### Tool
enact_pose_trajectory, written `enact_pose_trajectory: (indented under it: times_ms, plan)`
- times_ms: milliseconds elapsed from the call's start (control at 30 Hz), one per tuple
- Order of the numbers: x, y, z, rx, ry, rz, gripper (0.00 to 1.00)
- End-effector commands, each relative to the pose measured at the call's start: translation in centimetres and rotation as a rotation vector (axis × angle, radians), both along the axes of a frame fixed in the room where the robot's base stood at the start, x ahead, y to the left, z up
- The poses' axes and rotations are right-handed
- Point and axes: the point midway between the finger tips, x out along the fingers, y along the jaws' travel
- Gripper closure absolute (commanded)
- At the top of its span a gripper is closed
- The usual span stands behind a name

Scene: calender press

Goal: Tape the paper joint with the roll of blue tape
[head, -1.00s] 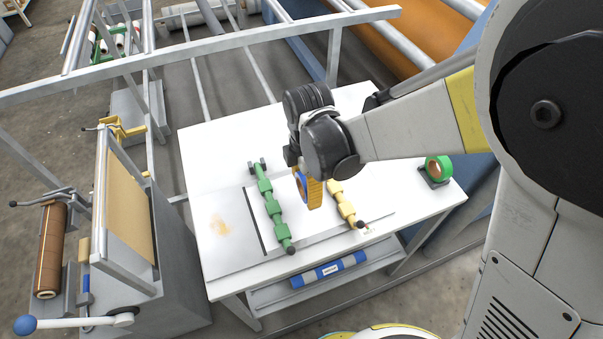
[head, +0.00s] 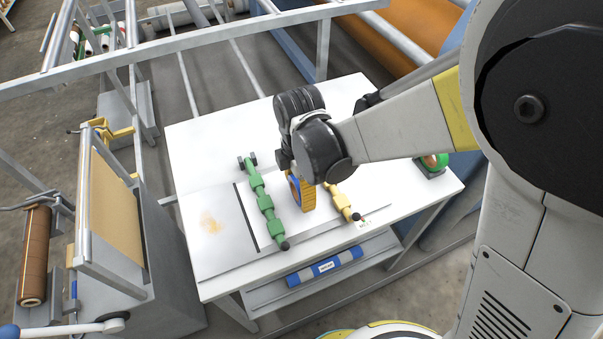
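The white table (head: 350,98) carries paper sheets (head: 207,246) with a dark strip along one edge. A green clamp bar (head: 264,203) and a yellow clamp bar (head: 341,203) lie across the paper. A blue tape roll (head: 294,188) in a yellow-orange holder (head: 308,195) is between the two bars, under my gripper (head: 287,165). My gripper's fingers are largely hidden by my wrist, so I cannot tell whether they are closed on the holder. The joint itself is not clearly visible beneath the holder.
A blue-and-grey roll (head: 325,267) lies on the lower shelf. A frame rail (head: 200,45) crosses behind the table. A machine with brown paper (head: 110,217) stands left.

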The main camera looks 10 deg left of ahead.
Motion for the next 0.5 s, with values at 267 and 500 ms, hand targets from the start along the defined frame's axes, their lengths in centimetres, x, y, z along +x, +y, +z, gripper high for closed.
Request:
enact_pose_trajectory:
  times_ms: [267,500]
  plan:
    - [0.00,0.00,-0.13,0.000,0.000,0.000,0.54]
    - [0.00,0.00,-0.44,0.000,0.000,0.000,0.54]
